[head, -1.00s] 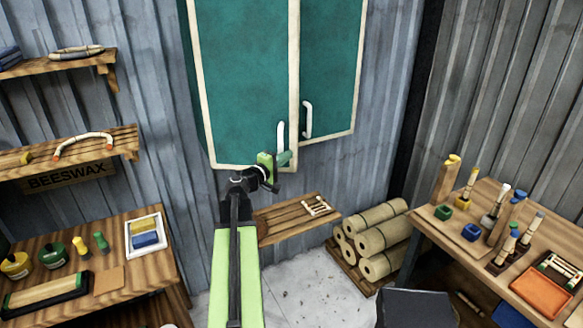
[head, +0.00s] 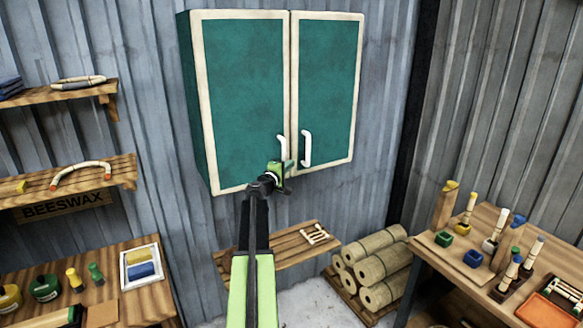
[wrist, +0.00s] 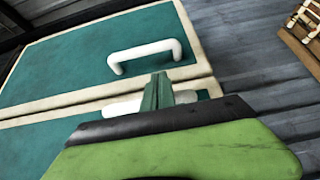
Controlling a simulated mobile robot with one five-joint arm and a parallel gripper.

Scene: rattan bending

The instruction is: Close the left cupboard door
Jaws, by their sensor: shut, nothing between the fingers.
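The cupboard's left door (head: 243,95) is green with a cream frame. It looks flush with the right door (head: 324,90), with only a thin seam between them. The left door's white handle (head: 281,147) is near its lower right corner. My gripper (head: 287,165) is shut and empty in front of that corner, just below the handle; whether it touches the door cannot be told. In the wrist view the closed fingers (wrist: 158,92) lie over the door frames near the seam. The left door's handle (wrist: 123,107) is partly hidden behind my gripper there.
The right door's white handle (head: 306,148) is close beside my gripper. A slatted wooden shelf (head: 285,250) is below the cupboard, with rattan rolls (head: 370,265) to its right. Wall shelves (head: 95,175) and a workbench (head: 130,300) are at left; another bench (head: 455,255) is at right.

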